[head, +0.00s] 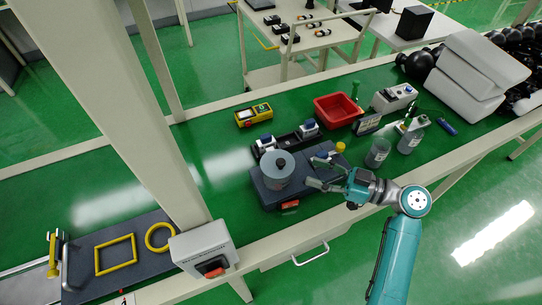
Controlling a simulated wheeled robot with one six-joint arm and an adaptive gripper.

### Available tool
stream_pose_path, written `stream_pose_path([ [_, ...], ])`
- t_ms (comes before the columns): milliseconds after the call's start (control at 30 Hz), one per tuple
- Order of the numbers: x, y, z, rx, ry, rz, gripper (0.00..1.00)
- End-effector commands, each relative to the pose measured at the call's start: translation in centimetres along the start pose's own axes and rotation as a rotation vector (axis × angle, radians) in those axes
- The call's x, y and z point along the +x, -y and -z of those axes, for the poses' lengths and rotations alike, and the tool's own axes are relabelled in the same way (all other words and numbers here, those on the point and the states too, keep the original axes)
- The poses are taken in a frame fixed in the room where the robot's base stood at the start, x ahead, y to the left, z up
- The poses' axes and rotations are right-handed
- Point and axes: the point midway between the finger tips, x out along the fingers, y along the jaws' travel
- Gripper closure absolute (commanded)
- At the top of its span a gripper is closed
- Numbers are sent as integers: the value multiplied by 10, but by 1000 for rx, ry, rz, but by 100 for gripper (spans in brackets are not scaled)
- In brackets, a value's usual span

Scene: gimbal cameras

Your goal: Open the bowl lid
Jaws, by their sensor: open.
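A grey round vessel (276,180) stands upright on a dark blue-grey block on the green bench. I take it for the bowl. Its round top (290,162) has a darker spot in the middle and looks like the lid; I cannot make out a seam between lid and bowl. My gripper (314,172) is open and empty, just right of the vessel, with its fingers pointing left towards it. It looks apart from the vessel, over the right part of the block.
The dark block (266,196) has a orange-red part on its front. A beige post (150,130) rises at left.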

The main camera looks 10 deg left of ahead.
Motion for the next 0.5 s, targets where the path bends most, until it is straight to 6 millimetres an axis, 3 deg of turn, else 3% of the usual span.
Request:
stream_pose_path([
  [500,84,0,0,2,0,1,50],
])
